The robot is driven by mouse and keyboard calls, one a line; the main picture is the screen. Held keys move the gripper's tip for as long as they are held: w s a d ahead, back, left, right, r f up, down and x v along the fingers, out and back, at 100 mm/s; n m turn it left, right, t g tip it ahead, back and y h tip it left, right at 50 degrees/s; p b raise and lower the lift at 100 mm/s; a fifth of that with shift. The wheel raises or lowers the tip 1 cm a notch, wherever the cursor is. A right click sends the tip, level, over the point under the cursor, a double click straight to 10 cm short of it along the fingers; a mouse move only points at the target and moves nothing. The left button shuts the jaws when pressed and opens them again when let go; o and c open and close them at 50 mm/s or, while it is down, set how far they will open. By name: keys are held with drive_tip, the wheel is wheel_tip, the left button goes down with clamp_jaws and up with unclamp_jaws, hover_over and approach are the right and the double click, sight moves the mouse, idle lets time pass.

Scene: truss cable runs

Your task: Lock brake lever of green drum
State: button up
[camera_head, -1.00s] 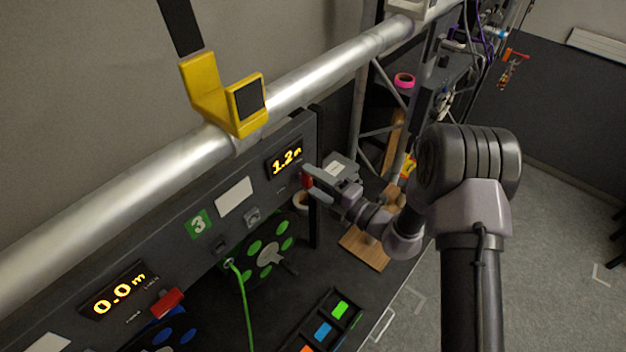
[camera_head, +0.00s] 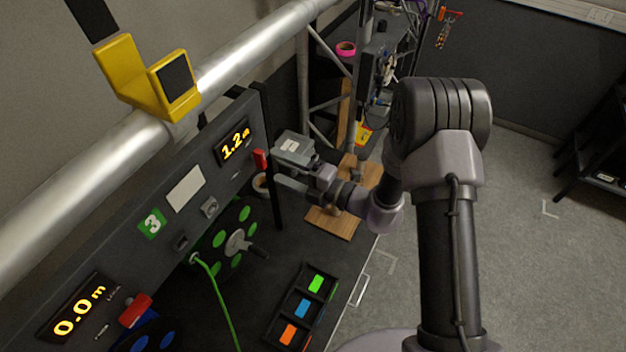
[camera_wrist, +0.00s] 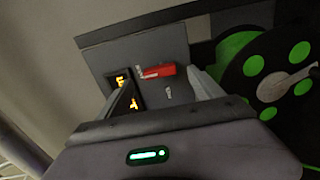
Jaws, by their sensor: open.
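The green drum (camera_head: 226,240) is the black reel with green round patches, low on the dark panel, with a green cable coming off to its left. It also shows at the right in the wrist view (camera_wrist: 268,68). Its red brake lever (camera_head: 260,159) is on the panel beside the yellow 1.2 m display (camera_head: 234,145). In the wrist view the red lever (camera_wrist: 158,71) lies nearly level in the picture, between my fingers' lines and beyond the tips. My gripper (camera_wrist: 166,88) is open and empty, facing the lever; it also shows right of the lever in the head view (camera_head: 277,163).
A second red lever (camera_head: 135,310) sits by the 0.0 m display (camera_head: 77,312), lower left. A black tray (camera_head: 303,304) with coloured pieces lies on the bench. A silver truss tube (camera_head: 130,150) with a yellow bracket (camera_head: 150,80) runs above the panel.

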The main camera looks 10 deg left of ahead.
drive_tip(key=b+v, duration=0.1)
drive_tip(key=v, duration=1.2)
drive_tip(key=shift+b, duration=0.3)
drive_tip(key=shift+w+a, duration=0.1)
drive_tip(key=s+f+n+g+h+b, duration=0.3)
drive_tip(key=s+f+n+g+b, duration=0.15)
drive_tip(key=s+n+b, duration=0.5)
drive_tip(key=s+f+n+g+h+b, duration=0.4)
drive_tip(key=s+f+n+b, duration=0.25)
drive_tip(key=n+b, duration=0.55)
drive_tip(key=s+d+f+n+t+h+b, duration=0.1)
drive_tip(key=d+f+n+t+h+b, duration=0.1)
drive_tip(key=d+n+b, duration=0.3)
drive_tip(key=s+d+f+n+t+h+b, duration=0.1)
drive_tip(key=d+f+n+t+h+b, duration=0.2)
drive_tip(key=n, duration=0.7)
drive_tip(key=d+t+h+b, duration=0.2)
drive_tip(key=shift+s+d+f+h+b, duration=0.15)
drive_tip(key=shift+d+f+h+b, duration=0.15)
drive_tip(key=shift+d+b, duration=0.1)
